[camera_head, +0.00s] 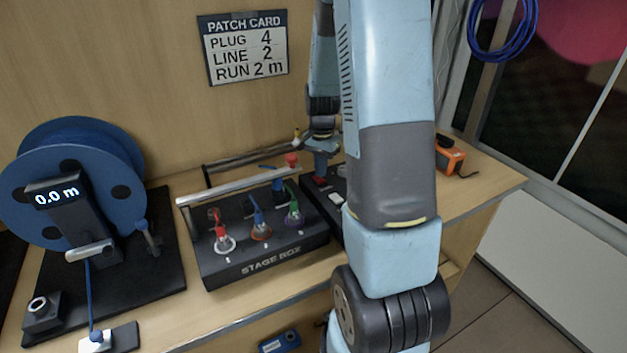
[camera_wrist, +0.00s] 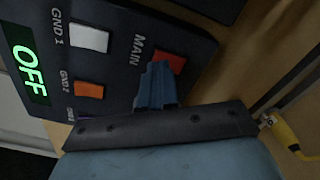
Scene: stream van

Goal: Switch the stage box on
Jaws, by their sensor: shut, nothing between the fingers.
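The dark stage box (camera_head: 265,268) stands on the wooden bench in the head view, with its name on the front and several coloured connectors on top. Right of it is a dark switch panel, partly hidden by my arm. In the wrist view this panel (camera_wrist: 118,55) has a lit display (camera_wrist: 27,63) reading OFF and a red MAIN switch (camera_wrist: 171,62). My gripper (camera_wrist: 157,68) is shut and empty, its fingertips at the red switch and partly covering it. I cannot tell whether they touch. The gripper also shows pointing down there in the head view (camera_head: 320,172).
The panel also has a white GND 1 switch (camera_wrist: 88,38) and an orange GND 2 switch (camera_wrist: 89,90). A blue cable reel (camera_head: 70,195) reading 0.0 m stands left. A patch card (camera_head: 244,47) hangs on the wall. An orange device (camera_head: 450,158) sits at the right.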

